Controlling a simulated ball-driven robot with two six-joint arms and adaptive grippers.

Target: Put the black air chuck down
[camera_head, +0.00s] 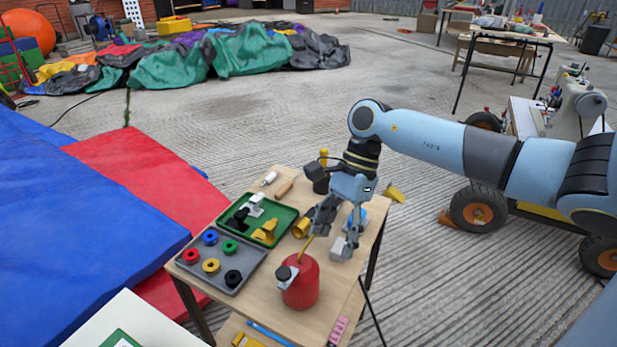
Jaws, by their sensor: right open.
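My right gripper (336,232) is open and points down over the right part of the small wooden table (262,308). A grey block-like thing (341,249) is just below its fingertips; I cannot tell whether they touch. A small black piece (237,221) lies in the green tray (276,232), beside a white piece (254,204) and a yellow piece (266,232). It may be the black air chuck, but it is too small to be sure. Nothing is clearly held in the right gripper. My left gripper is not in view.
A red canister (302,286) stands close in front of the right gripper. A grey tray (222,283) holds several coloured rings. A yellow cylinder (302,227) and a dark object (316,178) stand near the gripper. Blue and red mats (70,215) lie left of the table.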

